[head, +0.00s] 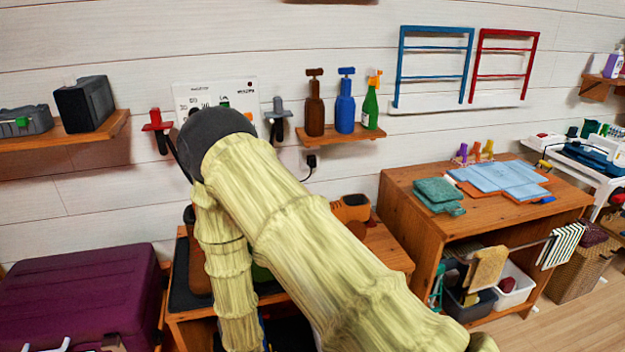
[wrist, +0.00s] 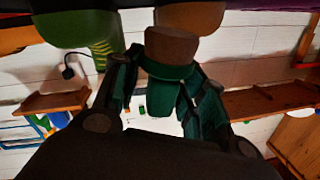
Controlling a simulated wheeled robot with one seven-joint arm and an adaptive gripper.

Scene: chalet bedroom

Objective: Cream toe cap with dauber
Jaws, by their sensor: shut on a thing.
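In the wrist view my gripper (wrist: 165,82) is shut on a dark green piece with a brown round end (wrist: 171,45), which looks like the dauber. The brown end points to the picture's top, close below a lighter brown rounded form (wrist: 190,17) that may be the shoe's toe cap. I cannot tell whether they touch. A green form with yellow stripes (wrist: 85,30) is beside it at the upper left. In the head view my pale arm covers my gripper and most of the work spot. A brown boot-like shape (head: 197,268) shows partly left of the arm.
A low wooden table (head: 385,245) with a dark mat bears an orange-brown block (head: 350,208). A purple case (head: 85,298) stands left. A wall shelf (head: 340,135) holds brown, blue and green bottles. A wooden desk (head: 410,195) with folded cloths stands right.

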